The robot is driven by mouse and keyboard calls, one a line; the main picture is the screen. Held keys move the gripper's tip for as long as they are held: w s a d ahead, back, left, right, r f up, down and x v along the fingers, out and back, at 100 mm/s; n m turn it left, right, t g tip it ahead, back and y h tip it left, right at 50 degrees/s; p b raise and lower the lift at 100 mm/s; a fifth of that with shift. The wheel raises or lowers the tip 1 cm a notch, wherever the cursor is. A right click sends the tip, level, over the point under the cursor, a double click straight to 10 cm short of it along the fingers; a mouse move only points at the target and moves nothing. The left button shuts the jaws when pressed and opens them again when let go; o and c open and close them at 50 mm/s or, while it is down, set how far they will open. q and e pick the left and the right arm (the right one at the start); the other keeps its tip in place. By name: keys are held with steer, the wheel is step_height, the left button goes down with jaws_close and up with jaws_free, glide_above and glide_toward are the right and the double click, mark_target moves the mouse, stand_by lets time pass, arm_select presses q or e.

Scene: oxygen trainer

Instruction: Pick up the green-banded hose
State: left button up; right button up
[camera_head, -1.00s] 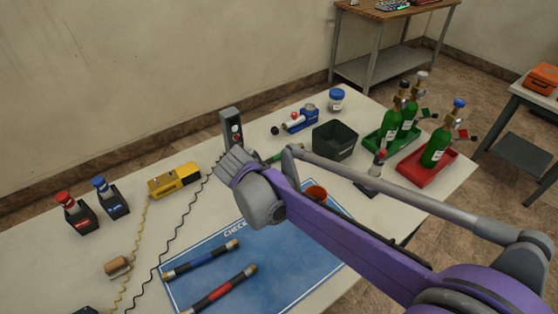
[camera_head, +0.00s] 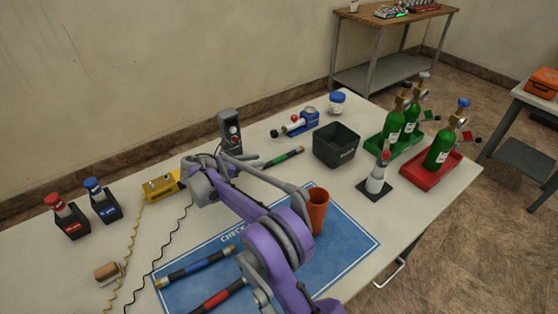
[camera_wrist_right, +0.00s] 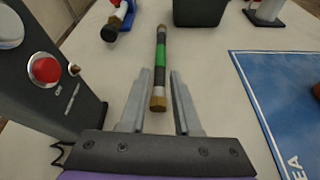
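The green-banded hose (camera_head: 284,157) is a short black tube with a green band and brassy ends, lying on the table between the grey button box and the dark bin. In the right wrist view the hose (camera_wrist_right: 160,62) points away from me, and its near end appears between my fingers. My right gripper (camera_wrist_right: 159,88) is open, one finger on each side of that end; I see no contact. In the head view the right gripper (camera_head: 243,160) is partly hidden by my own arm, near the hose's left end. My left gripper is not in view.
The grey box with a red button (camera_head: 230,131) stands close beside the gripper. A dark bin (camera_head: 336,146) is just beyond the hose. A blue mat (camera_head: 345,245) holds blue-banded (camera_head: 196,266) and red-banded (camera_head: 219,296) hoses. An orange cup (camera_head: 317,211) stands by my arm.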

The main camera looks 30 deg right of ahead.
mark_target(274, 160)
steer(key=x, duration=0.3)
steer(key=shift+d+f, duration=0.15)
steer(key=shift+d, duration=0.15)
steer(key=x, duration=0.5)
steer(key=shift+f, duration=0.3)
jaws_close()
